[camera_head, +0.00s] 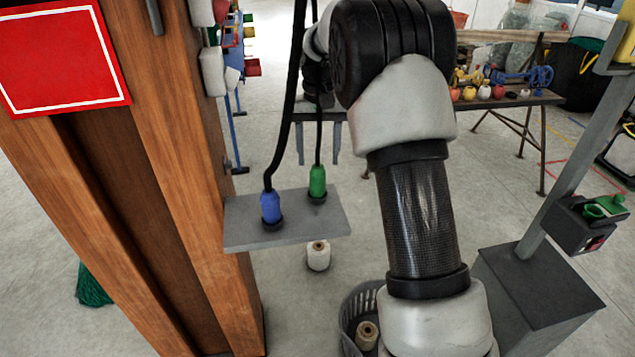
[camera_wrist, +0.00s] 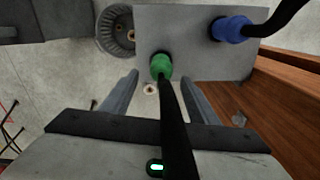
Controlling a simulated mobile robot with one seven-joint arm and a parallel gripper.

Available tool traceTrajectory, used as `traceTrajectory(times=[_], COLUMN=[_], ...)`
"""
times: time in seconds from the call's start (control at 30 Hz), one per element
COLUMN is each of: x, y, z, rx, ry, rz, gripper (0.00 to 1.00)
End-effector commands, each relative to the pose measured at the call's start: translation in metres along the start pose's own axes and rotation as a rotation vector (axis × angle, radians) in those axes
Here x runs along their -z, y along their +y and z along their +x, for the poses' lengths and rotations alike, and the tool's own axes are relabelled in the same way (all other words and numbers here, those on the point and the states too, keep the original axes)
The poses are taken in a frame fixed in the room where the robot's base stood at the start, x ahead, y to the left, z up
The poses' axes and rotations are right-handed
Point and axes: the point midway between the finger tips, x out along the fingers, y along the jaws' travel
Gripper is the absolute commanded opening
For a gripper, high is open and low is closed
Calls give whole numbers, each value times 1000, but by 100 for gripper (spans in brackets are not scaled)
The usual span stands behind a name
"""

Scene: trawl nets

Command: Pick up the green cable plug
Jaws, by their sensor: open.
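The green cable plug (camera_head: 317,181) stands upright on a small grey shelf (camera_head: 287,240), with its black cable rising from its top. It also shows in the wrist view (camera_wrist: 161,66). My gripper (camera_head: 318,161) is open and empty, its two fingers pointing down above and behind the plug in the head view. In the wrist view my gripper (camera_wrist: 160,78) has a finger on each side of the black cable, with the plug just beyond the fingertips. The blue cable plug (camera_head: 270,207) stands beside the green one on the shelf, and also shows in the wrist view (camera_wrist: 229,29).
A wooden post (camera_head: 185,130) stands close left of the shelf. A white spool (camera_head: 318,256) lies on the floor below. A grey basket (camera_head: 350,312) and a grey pedestal (camera_head: 540,285) stand to the right. A box with a green top (camera_head: 605,207) is on a metal pole.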

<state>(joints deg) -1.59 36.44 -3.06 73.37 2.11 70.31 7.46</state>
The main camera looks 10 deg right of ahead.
Motion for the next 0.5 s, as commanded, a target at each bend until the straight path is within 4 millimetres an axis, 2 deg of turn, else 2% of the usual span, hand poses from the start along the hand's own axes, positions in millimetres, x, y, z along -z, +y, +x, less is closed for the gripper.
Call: traceTrajectory(times=[0.1,0.37,0.5], x=[0,-2,-5], y=[0,0,-1], z=[19,38,58], rx=[0,0,0], ry=[-1,-1,-3], rz=[0,-1,-1], gripper=[54,54,54])
